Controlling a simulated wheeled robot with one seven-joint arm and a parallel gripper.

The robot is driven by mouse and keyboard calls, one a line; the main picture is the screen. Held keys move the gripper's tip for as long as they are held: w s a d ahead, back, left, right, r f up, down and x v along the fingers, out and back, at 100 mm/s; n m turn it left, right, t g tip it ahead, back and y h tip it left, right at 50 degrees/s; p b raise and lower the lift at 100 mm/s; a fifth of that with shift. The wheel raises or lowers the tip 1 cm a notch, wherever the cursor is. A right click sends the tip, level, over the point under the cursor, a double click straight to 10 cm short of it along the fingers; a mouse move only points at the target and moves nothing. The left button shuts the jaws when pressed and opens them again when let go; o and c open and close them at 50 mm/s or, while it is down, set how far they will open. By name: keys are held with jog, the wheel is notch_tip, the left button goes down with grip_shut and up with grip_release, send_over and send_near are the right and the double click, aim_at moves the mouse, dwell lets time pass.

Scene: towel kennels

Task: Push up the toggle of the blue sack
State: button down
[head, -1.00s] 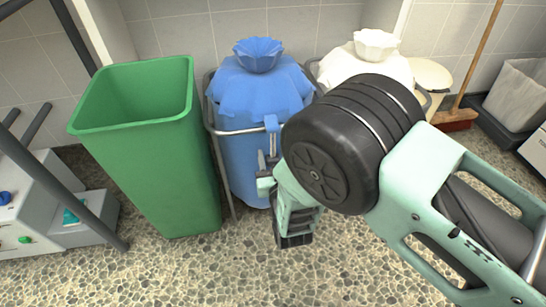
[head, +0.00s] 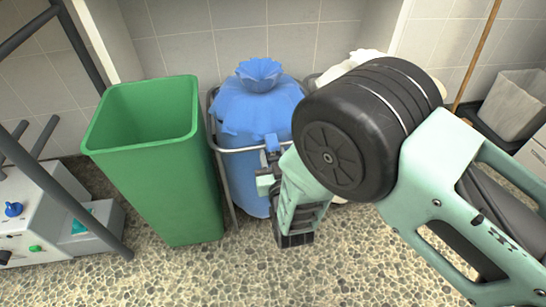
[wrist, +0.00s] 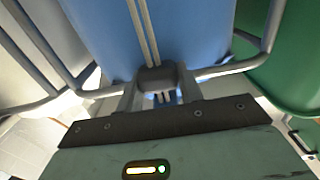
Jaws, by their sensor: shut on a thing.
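The blue sack (head: 240,112) hangs in a metal frame in the middle of the head view, its gathered top upright. It also fills the upper middle of the wrist view (wrist: 200,32). Its dark toggle (wrist: 157,78) sits on pale twin cords (wrist: 144,28) that run along the sack. My gripper (wrist: 158,92) is shut on the toggle, one finger at each side of it. In the head view my gripper (head: 268,182) is at the sack's front, below the frame's rail. The toggle cannot be made out there.
A green bin (head: 208,180) stands close left of the sack. A white sack (head: 352,62) is behind my arm at right. The metal rail (head: 238,150) runs around the blue sack's front. A grey-white machine (head: 40,215) is at far left. The pebbled floor in front is clear.

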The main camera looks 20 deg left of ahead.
jog(key=shift+r, duration=0.7)
jog(key=shift+f, duration=0.1)
jog(key=c, duration=0.9)
grip_release()
jog(key=p+v, duration=0.4)
jog(key=v, duration=1.3)
jog(key=shift+s+p, duration=0.25)
jog(key=shift+p, duration=0.05)
